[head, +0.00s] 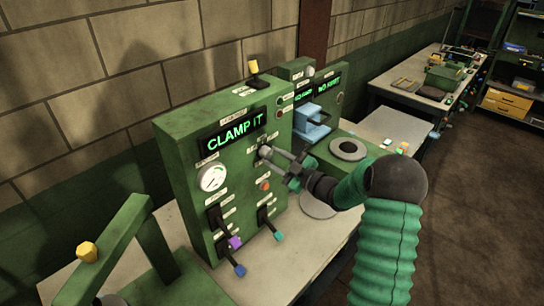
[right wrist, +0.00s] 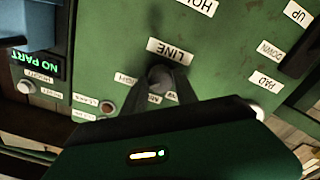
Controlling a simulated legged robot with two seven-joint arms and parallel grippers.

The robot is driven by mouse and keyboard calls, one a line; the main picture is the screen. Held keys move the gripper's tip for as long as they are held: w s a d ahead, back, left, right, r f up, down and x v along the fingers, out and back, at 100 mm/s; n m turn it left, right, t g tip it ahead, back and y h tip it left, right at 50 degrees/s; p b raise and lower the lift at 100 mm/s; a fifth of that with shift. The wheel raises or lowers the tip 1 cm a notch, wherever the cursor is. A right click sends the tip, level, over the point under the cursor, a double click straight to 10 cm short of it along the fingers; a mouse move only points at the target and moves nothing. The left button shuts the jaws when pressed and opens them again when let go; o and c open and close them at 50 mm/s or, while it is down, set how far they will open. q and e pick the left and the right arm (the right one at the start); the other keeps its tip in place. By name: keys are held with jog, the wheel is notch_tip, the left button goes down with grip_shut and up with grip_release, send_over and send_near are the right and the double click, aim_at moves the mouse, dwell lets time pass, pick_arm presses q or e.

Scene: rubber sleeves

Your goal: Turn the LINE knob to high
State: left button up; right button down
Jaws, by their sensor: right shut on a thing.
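The LINE knob (right wrist: 160,75) is a small grey round knob on a green panel, below its white LINE label (right wrist: 170,52) in the right wrist view, where the lettering is upside down. In the head view the knob (head: 263,151) is on the front of the green machine, under the CLAMP IT display (head: 236,130). My right gripper (head: 269,155) is shut on the knob, its two fingers on either side of it. The fingers hide part of the knob and the labels around it, so its setting cannot be read. My left gripper is not in view.
A white gauge (head: 212,177) is left of the knob. Levers with purple (head: 235,242), blue (head: 240,271) and teal (head: 279,236) ends stick out below. A green stand with a yellow knob (head: 87,252) is at left.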

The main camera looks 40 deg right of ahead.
jog(key=shift+s+d+f+m, duration=0.1)
jog(key=shift+d+f+m, duration=0.15)
jog(key=shift+m, duration=0.25)
jog(key=m, duration=0.2)
jog(key=m+p, duration=0.1)
jog(key=shift+w+a+r, duration=0.2)
jog(key=shift+a+r, duration=0.15)
jog(key=shift+d+r+m+p, duration=0.15)
jog(key=shift+m+p, duration=0.3)
jog(key=shift+m, duration=1.05)
jog(key=shift+w+r, duration=0.1)
jog(key=shift+r, duration=0.05)
jog(key=c, duration=1.2)
grip_release()
jog(key=shift+c, duration=0.2)
jog(key=o, duration=0.3)
jog(key=shift+w+f, duration=0.2)
jog(key=shift+f, duration=0.15)
